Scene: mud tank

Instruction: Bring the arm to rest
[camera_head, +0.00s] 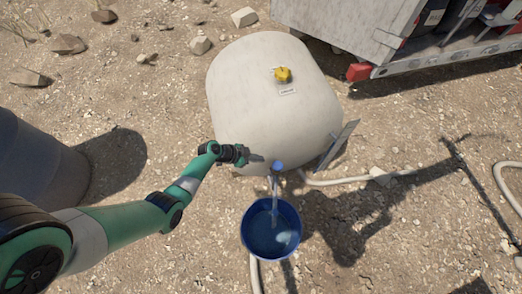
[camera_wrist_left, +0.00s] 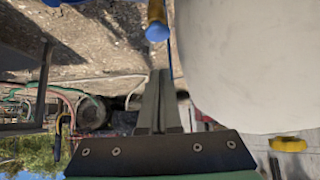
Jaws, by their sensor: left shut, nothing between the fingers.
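My left arm comes in from the left, and its green and black gripper (camera_head: 258,158) is at the lower front of the pale tank (camera_head: 270,85), just left of the blue tap (camera_head: 278,165). In the left wrist view the two grey fingers (camera_wrist_left: 160,100) lie together with nothing between them. The tap's blue end (camera_wrist_left: 157,32) shows beyond the fingertips, apart from them. The tank (camera_wrist_left: 255,60) fills the right of that view. My right gripper is not in view.
A blue bucket (camera_head: 271,250) with liquid in it stands below the tap, and a pale stream runs down to it. A yellow cap (camera_head: 283,74) tops the tank. A hose (camera_head: 345,180) lies on the gravel at right. A trailer (camera_head: 380,50) stands behind.

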